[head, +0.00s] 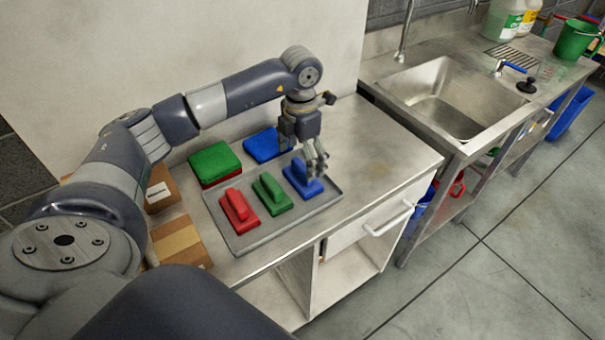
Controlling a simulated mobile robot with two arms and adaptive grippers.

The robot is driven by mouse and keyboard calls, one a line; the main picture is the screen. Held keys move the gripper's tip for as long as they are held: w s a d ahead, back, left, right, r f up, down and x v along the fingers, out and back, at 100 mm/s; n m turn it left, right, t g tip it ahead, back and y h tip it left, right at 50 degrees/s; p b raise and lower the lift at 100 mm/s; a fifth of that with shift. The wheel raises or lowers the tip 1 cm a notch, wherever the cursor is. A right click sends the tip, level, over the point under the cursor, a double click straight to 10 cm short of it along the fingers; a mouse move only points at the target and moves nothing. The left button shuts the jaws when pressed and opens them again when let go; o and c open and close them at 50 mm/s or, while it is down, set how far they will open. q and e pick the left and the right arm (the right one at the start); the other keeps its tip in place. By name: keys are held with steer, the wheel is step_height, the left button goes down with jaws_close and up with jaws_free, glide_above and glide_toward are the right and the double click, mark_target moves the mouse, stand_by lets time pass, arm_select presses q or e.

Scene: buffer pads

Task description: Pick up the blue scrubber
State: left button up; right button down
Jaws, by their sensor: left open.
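The blue scrubber (299,180) lies at the right end of a grey tray (240,240) on the metal counter. A green scrubber (272,194) and a red scrubber (240,210) lie to its left in the same tray. My left gripper (318,166) is open and points down just above the blue scrubber's right part. Its fingers cover some of the scrubber, and I cannot tell whether they touch it. My right gripper is not in view.
Cardboard boxes (178,243) stand at the left. A sink (455,98) is at the right. The counter (385,160) right of the tray is clear.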

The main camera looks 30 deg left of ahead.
mark_target(303, 166)
arm_select(q)
steer(key=shift+d+f+p, duration=0.25)
steer(key=shift+f+p, duration=0.1)
steer(key=shift+f, duration=1.5)
steer(key=c, duration=1.2)
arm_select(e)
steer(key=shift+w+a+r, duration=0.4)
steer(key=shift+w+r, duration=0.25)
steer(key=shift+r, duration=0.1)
arm_select(q)
steer(key=shift+r, duration=0.1)
steer(key=shift+r, duration=0.1)
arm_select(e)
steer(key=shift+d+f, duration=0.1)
